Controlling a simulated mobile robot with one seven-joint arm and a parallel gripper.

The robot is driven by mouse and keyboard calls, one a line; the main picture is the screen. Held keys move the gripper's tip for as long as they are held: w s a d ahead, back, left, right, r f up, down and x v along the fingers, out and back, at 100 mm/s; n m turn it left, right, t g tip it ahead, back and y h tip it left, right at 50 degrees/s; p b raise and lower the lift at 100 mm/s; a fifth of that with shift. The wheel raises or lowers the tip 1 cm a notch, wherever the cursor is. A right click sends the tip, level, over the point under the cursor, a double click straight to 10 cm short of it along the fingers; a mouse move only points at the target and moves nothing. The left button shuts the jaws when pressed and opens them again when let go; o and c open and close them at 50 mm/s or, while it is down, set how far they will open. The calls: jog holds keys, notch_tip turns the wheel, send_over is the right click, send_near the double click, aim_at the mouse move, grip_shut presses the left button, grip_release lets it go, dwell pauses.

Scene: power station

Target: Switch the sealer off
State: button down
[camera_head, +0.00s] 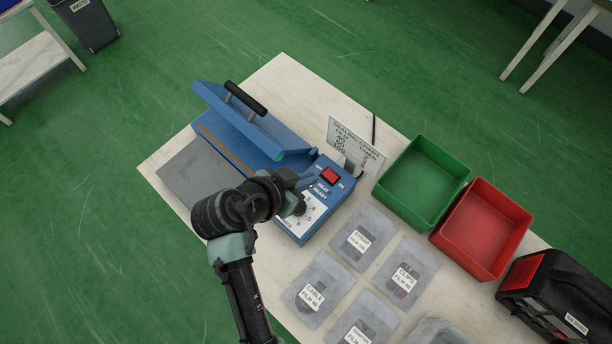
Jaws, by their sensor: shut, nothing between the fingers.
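The blue sealer (265,150) stands on the pale table, its hinged arm with a black handle (245,99) raised. At its right end is a control panel with a red switch (330,176), lit bright red, and a dial (300,209) partly hidden by my arm. My gripper (309,180) is shut and empty. It is over the panel, just left of the red switch; I cannot tell whether it touches the panel. My arm's wrist covers part of the panel's left side.
A sealing chart sign (355,147) stands behind the panel. A green bin (422,183) and a red bin (482,228) sit to the right. Several labelled film bags (318,289) lie in front. A black and red device (556,296) is at the far right.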

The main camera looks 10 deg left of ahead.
dwell(0.3)
jog(key=y+b, duration=0.1)
jog(key=b, duration=0.4)
jog(key=s+d+m+t+b, duration=0.1)
jog(key=b, duration=0.5)
jog(key=shift+d+r+y, duration=0.15)
jog(key=shift+d+y, duration=0.15)
jog(key=shift+y, duration=0.1)
send_over(329, 171)
jog(key=s, duration=0.3)
notch_tip(329, 171, down, 7)
jog(key=shift+w+f+b, duration=0.1)
jog(key=shift+f+b, duration=0.05)
jog(key=shift+b, duration=0.2)
jog(key=shift+a+f, duration=0.15)
jog(key=shift+f, duration=0.45)
jog(key=shift+a+f, duration=0.15)
jog(key=shift+f, duration=0.45)
jog(key=shift+w+a+f, duration=0.15)
jog(key=shift+f, duration=0.45)
jog(key=shift+a+f, duration=0.1)
